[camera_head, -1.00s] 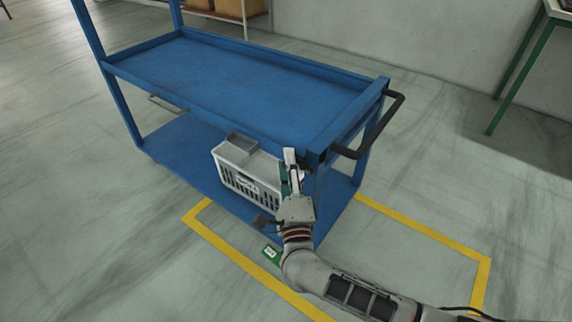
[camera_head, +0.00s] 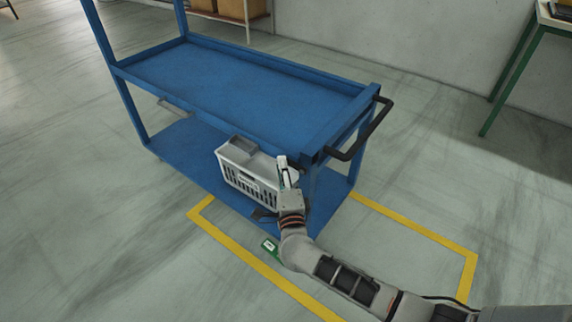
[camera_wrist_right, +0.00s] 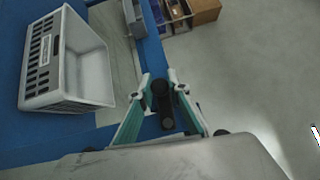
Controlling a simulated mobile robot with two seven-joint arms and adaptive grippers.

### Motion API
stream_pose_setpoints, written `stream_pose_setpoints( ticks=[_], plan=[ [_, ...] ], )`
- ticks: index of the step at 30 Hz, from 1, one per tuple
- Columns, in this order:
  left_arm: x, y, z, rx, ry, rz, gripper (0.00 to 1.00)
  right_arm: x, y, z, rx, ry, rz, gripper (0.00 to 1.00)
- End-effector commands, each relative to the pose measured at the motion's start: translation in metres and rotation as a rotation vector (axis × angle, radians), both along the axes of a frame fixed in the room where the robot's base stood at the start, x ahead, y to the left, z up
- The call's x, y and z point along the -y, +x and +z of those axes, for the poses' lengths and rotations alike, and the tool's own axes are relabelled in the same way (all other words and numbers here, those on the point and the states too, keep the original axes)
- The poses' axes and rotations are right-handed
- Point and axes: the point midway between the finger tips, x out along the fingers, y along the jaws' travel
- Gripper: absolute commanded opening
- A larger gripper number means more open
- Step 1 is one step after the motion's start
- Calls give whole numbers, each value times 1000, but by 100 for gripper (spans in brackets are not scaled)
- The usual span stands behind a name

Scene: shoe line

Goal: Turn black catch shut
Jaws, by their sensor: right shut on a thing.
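The black catch (camera_wrist_right: 165,112) shows in the right wrist view at the edge of the blue trolley. It is a short dark piece with a rounded end, set between my right gripper's fingers. My right gripper (camera_wrist_right: 160,84) has its two green-sided fingers closed around it. In the head view my right gripper (camera_head: 284,170) is at the near right corner of the trolley (camera_head: 240,85), just below the top shelf. The catch cannot be made out there. Its exact turn angle is hard to tell. My left gripper is out of view.
A white-grey crate (camera_head: 247,183) stands on the trolley's lower shelf, just left of my right gripper. A black push handle (camera_head: 365,140) sticks out at the trolley's right end. Yellow floor lines (camera_head: 265,266) surround this end. A green-legged table (camera_head: 508,75) stands at the far right.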

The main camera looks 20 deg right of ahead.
Motion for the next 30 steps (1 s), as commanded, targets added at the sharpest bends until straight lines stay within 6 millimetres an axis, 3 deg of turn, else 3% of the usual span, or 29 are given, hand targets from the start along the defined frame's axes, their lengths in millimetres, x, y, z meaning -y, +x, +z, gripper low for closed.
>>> stream_pose_setpoints(
  ticks=[1, 18, 19, 21, 30],
  plan=[
    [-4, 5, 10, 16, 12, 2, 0, 0, 4, 17, -3, -16, -2, 0],
    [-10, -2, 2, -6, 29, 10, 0, 0, 0, -6, -88, -69, 2, 0],
    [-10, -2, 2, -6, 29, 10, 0, 0, 0, -6, -88, -69, 2, 19],
    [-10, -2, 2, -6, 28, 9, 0, 0, 0, -6, -89, -69, 1, 33],
    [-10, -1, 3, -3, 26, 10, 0, 0, 0, -6, -88, -68, 1, 33]
  ],
)
